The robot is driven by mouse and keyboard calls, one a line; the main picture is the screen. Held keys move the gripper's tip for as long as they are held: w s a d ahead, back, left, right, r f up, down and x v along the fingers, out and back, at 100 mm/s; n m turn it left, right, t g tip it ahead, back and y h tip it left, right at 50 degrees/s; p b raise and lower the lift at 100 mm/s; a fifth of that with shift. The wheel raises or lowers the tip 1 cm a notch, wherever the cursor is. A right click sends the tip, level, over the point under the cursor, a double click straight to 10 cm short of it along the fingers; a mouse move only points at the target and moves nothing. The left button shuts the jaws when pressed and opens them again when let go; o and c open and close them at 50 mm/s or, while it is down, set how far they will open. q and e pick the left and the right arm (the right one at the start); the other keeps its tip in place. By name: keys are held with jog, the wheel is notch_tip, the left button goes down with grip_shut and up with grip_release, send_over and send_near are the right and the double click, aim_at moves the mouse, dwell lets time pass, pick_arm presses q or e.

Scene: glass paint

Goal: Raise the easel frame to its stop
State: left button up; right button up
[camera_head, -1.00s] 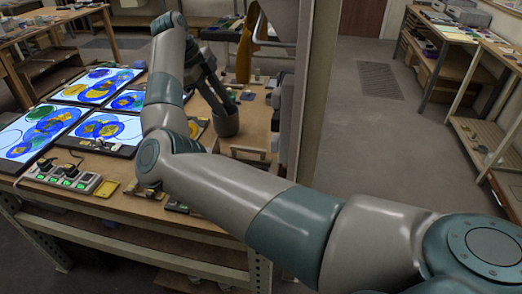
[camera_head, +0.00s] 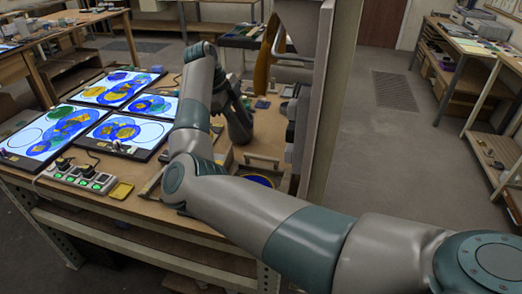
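My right arm comes in from the lower right, bends over the bench (camera_head: 135,205) and rises. From its top, dark parts of my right gripper (camera_head: 237,108) seem to reach down toward the bench behind the forearm. Its fingers cannot be told apart. I cannot make out the easel frame with certainty. A round yellow-and-blue piece (camera_head: 259,180) shows partly beyond my arm, which hides much of that area. My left gripper is not in view.
Several lit panels (camera_head: 60,117) with coloured circles lie at the bench's left. A power strip (camera_head: 78,180) and a yellow dish (camera_head: 121,191) sit near the front edge. A tall grey upright (camera_head: 330,110) stands at the right. Open floor (camera_head: 400,170) lies beyond it.

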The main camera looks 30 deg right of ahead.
aim_at(261, 158)
jog(key=p+x, duration=0.3)
jog(key=x, duration=0.8)
jog(key=shift+s+d+f+p, duration=0.1)
jog(key=shift+d+f+p, duration=0.2)
jog(key=shift+f, duration=0.3)
grip_shut()
